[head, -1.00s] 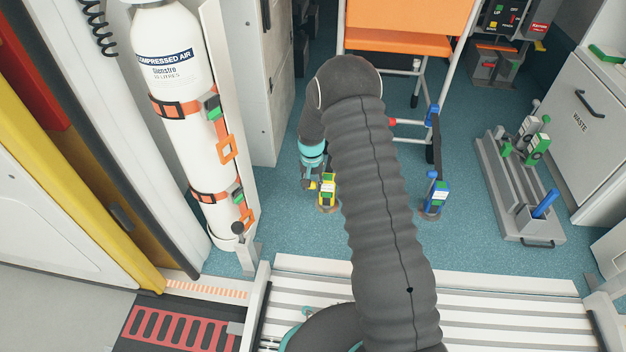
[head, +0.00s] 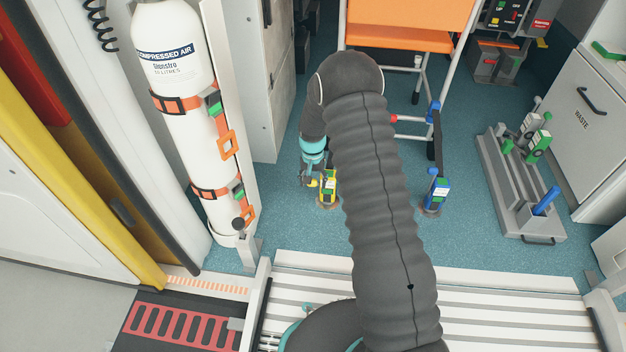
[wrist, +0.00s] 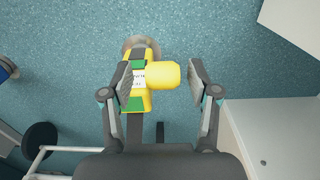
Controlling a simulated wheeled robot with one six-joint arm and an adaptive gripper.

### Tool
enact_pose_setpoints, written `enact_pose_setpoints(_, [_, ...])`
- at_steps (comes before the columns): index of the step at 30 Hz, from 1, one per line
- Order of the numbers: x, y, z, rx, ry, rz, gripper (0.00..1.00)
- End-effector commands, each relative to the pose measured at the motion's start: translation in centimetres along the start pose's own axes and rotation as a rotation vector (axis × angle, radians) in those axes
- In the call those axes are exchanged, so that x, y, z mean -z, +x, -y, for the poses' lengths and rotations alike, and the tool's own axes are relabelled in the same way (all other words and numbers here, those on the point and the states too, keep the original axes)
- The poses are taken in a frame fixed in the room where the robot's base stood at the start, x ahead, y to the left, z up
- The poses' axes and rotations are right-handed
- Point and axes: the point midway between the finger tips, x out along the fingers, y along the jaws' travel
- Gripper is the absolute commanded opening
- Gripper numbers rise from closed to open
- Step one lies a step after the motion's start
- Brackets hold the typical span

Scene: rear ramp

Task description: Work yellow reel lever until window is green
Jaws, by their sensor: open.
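The yellow reel (head: 329,187) stands on the floor on a round base, left of my arm in the head view. In the wrist view the reel (wrist: 138,92) shows from above, with a white label and green patches above and below it. I cannot tell which patch is the window. Its thick yellow lever (wrist: 163,75) sticks out to the right, between the fingers of my gripper (wrist: 161,82). My gripper (head: 309,182) is open. The left finger overlaps the reel body in the picture; the right finger is a small gap away from the lever's end.
A blue reel (head: 436,192) stands to the right, near an orange seat (head: 400,40) on a white frame. A strapped white air cylinder (head: 182,110) and a white cabinet (head: 262,80) stand at left. A grey rack (head: 510,185) lies at right. Floor between the reels is clear.

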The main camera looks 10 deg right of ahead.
Motion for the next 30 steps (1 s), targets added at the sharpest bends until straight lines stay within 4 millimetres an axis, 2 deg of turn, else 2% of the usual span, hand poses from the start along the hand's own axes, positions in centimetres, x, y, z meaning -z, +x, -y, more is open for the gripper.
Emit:
enact_pose_setpoints(5, [0.1,-2.4,0.1,0.001,-0.001,-0.004,0.60])
enact_pose_setpoints(12, [0.1,-7.3,0.0,0.001,0.000,-0.004,0.60])
enact_pose_setpoints(18, [0.0,-10.3,0.0,0.000,0.000,-0.001,0.60])
enact_pose_setpoints(24, [-0.1,-11.7,0.0,-0.001,0.000,0.001,0.60])
enact_pose_setpoints(30, [-0.1,-11.8,0.0,-0.001,0.001,0.001,0.60])
